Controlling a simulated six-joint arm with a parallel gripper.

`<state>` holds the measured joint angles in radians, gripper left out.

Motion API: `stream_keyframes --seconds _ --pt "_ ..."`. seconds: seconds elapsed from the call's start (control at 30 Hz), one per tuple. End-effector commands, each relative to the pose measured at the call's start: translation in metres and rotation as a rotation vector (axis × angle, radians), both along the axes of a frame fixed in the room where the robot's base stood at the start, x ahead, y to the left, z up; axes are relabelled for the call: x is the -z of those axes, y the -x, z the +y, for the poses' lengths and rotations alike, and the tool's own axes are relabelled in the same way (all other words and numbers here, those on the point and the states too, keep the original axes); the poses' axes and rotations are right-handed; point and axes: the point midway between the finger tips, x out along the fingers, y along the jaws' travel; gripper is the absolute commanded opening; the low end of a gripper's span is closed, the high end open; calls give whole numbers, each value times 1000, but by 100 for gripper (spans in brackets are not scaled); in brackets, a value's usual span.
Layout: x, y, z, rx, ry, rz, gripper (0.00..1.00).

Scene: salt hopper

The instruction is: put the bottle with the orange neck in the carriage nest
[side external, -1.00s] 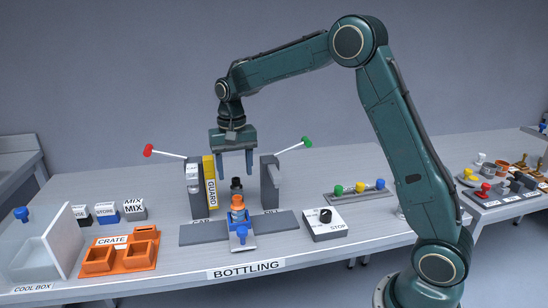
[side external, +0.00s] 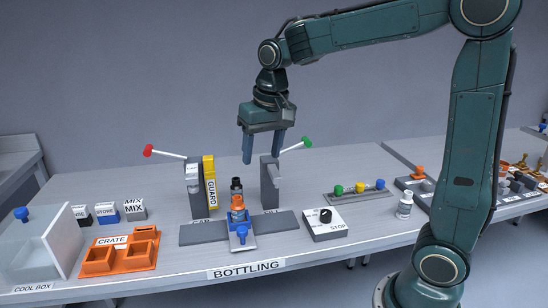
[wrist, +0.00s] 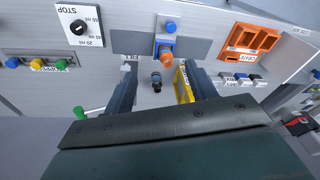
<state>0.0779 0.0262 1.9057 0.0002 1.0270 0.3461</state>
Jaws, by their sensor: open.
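A small piece with an orange neck (side external: 237,202) stands upright on the blue carriage (side external: 242,233) at the front of the bottling station; it looks like the bottle seated in the nest, though its lower part is hard to make out. The orange neck also shows in the wrist view (wrist: 165,60), against the blue block. My gripper (side external: 263,161) is open and empty, high above the station, behind and right of the orange neck. In the wrist view nothing is between my fingers' grip (wrist: 160,68) at finger height; a dark-topped piece (wrist: 156,79) appears below them.
Two grey posts with red (side external: 148,150) and green (side external: 308,142) levers flank the station, with a yellow guard (side external: 209,180) beside the left one. An orange crate (side external: 118,254) is at left, a STOP dial box (side external: 325,223) at right. A white bottle (side external: 404,206) stands near my arm.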

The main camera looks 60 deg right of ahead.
Motion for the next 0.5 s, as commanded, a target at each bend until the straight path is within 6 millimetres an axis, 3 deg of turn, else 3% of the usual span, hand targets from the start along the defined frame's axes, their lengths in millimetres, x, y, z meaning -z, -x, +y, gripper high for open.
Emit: stream_keyframes --seconds 0.2,0.5 --pt "-18 51 10 -99 23 -75 56" --pt "-23 118 21 -230 62 -173 56"
